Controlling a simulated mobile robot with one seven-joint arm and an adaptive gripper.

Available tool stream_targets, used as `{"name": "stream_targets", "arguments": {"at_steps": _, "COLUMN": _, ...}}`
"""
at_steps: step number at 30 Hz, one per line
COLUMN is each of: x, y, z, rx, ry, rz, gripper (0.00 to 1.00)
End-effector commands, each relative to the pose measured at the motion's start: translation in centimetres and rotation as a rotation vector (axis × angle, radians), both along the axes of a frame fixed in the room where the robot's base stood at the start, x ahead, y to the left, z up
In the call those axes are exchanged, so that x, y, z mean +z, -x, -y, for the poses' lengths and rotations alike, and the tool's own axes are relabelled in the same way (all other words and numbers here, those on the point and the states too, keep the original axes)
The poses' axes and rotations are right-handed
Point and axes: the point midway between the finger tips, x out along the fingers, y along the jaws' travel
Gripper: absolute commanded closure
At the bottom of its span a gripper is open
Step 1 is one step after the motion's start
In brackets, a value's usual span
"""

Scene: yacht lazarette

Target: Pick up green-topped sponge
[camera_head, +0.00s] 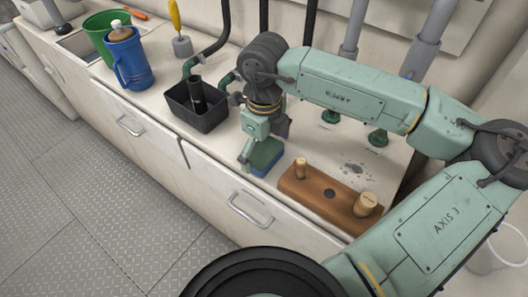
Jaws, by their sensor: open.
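The sponge (264,157) is a small block with a green top and blue lower part. It lies on the white counter near its front edge, in the middle of the head view. My gripper (247,160) points down at the sponge's left side, its fingertips close to the sponge. The gripper is open. Part of the sponge's upper side is hidden behind the gripper, and I cannot tell whether a finger touches it.
A black bin (197,112) with a dark cylinder stands left of the gripper. A wooden block (318,198) with pegs is to the right. A blue jug (129,66), a green bucket (101,24) and a scraper (181,42) stand farther left. A drawer handle (247,211) juts below.

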Motion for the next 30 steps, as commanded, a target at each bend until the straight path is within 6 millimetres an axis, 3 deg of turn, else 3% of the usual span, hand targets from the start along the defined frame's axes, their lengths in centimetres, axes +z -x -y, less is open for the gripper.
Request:
{"name": "stream_targets", "arguments": {"at_steps": 3, "x": 0.0, "y": 0.0, "z": 0.0, "rx": 0.0, "ry": 0.0, "rz": 0.0, "gripper": 0.01}}
{"name": "stream_targets", "arguments": {"at_steps": 18, "x": 0.03, "y": -0.01, "z": 0.01, "rx": 0.0, "ry": 0.0, "rz": 0.0, "gripper": 0.33}}
{"name": "stream_targets", "arguments": {"at_steps": 30, "x": 0.69, "y": -0.07, "z": 0.05, "rx": -0.001, "ry": 0.002, "rz": 0.001, "gripper": 0.34}}
